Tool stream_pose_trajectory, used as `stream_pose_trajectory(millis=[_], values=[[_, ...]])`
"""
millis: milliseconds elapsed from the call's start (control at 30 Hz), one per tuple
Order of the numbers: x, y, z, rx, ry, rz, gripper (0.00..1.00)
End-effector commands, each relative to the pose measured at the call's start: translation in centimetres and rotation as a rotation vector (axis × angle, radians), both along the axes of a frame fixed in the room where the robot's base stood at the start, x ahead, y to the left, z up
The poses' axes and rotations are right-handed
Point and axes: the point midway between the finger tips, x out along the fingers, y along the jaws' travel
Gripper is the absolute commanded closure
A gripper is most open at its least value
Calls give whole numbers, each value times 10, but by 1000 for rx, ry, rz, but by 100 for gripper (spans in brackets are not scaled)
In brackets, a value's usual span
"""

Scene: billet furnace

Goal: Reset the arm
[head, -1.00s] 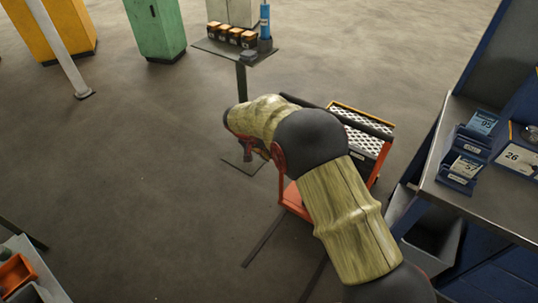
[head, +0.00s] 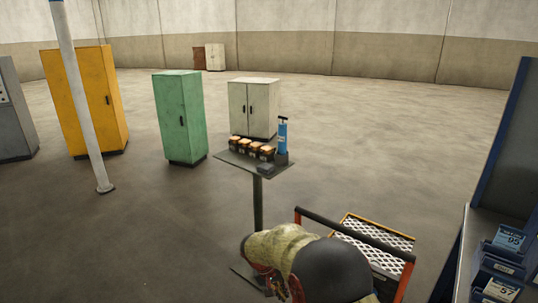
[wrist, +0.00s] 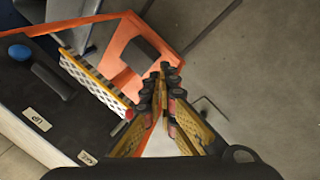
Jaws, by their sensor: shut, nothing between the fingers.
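My gripper (wrist: 163,85) shows in the wrist view with its two fingers together at the tips and nothing between them. It points down over the floor and the orange frame of a cart. In the head view my arm, in a yellowish sleeve with dark joints, is at the bottom centre. My gripper cannot be made out clearly there.
An orange cart (head: 402,283) with mesh steps stands close to my arm. A small pedestal table (head: 238,160) holds several dark boxes and a blue cylinder (head: 282,136). A blue workbench with bins (head: 503,263) is at right. Cabinets stand behind; open floor lies between.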

Motion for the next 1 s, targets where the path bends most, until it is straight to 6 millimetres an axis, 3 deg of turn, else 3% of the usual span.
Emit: stream_pose_trajectory(millis=[267,500,700,1000], values=[[-74,-20,56,67,113,107,100],[-153,-53,136,169,122,158,100],[-221,-78,191,251,66,165,100],[-308,-108,249,346,-104,103,100]])
